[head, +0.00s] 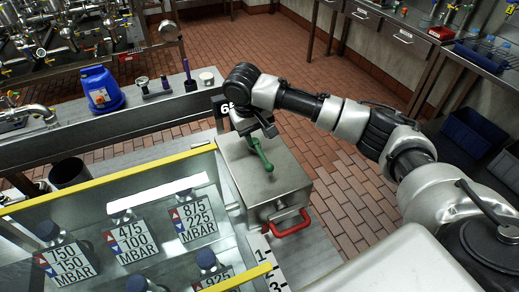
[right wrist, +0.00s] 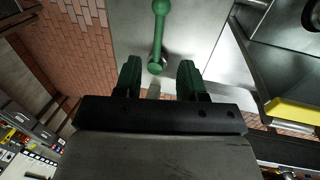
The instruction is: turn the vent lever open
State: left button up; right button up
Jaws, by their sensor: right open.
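The green vent lever (head: 262,155) stands on top of a grey metal box (head: 288,185) in the head view. My right gripper (head: 262,131) is just above the far end of the lever. In the right wrist view the lever (right wrist: 159,30) runs down from the top edge, and its lower end lies just ahead of the gap between the fingers of the right gripper (right wrist: 158,72). These fingers are open and apart, with nothing visibly held. My left gripper is not in view.
A red handle (head: 291,223) sticks out from the box's near side. Left of the box is a glass-walled tank with a yellow rim (head: 110,180) and several pressure signs. A bench with a blue jug (head: 101,89) stands behind. Brick floor (head: 335,185) is free to the right.

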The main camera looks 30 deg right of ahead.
send_over(264, 159)
jog(key=a, duration=0.1)
jog(key=f, duration=0.4)
jog(key=shift+s+f+p, duration=0.25)
jog(key=shift+s+p, duration=0.05)
jog(key=shift+p, duration=0.05)
jog(key=f, duration=0.3)
jog(key=shift+w+d, duration=0.25)
jog(key=shift+d+f, duration=0.2)
jog(key=shift+f, duration=0.9)
jog(key=shift+c, duration=0.9)
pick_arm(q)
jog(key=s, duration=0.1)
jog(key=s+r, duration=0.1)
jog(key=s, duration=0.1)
pick_arm(e)
grip_shut()
